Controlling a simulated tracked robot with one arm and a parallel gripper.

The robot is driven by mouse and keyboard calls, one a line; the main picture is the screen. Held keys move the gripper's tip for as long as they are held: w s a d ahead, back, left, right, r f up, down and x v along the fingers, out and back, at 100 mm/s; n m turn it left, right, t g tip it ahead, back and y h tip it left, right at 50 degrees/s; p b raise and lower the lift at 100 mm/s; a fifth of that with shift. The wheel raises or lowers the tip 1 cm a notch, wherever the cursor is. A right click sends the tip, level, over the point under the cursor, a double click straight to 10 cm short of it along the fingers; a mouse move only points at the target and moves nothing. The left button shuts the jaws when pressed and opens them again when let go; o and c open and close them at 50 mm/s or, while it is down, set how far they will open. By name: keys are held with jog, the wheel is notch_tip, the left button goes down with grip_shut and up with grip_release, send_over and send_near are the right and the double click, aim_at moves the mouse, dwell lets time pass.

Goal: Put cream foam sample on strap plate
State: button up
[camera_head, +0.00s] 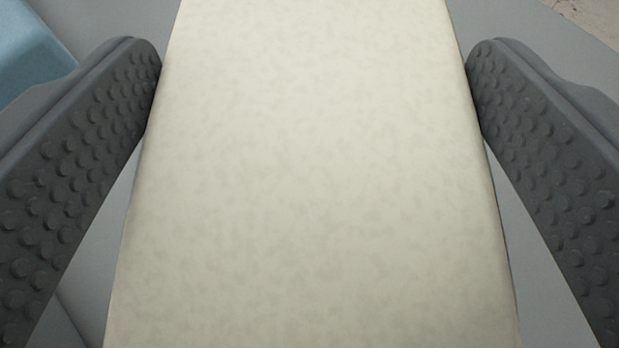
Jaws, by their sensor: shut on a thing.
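The cream foam sample (310,190) is a pale, faintly mottled block that fills the middle of the head camera view, from the top edge to the bottom edge. My gripper (312,85) is shut on it. Its two dark grey, studded fingers press on the block's left and right sides near the top of the view. The far end of the block is cut off by the frame. I cannot make out the strap plate.
A light blue block (30,55) lies at the upper left, beyond the left finger. A plain grey surface (545,35) shows behind and below the fingers. A beige speckled patch (598,15) shows at the top right corner.

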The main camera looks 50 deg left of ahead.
aim_at(309, 229)
notch_tip(309, 229, down, 4)
jog(key=shift+r+b, duration=0.1)
jog(key=shift+b, duration=0.2)
jog(key=shift+r, duration=0.1)
jog(key=o, duration=0.9)
jog(key=shift+s, duration=0.1)
jog(key=p+v, duration=0.1)
jog(key=v, duration=1.1)
jog(key=shift+r, duration=0.1)
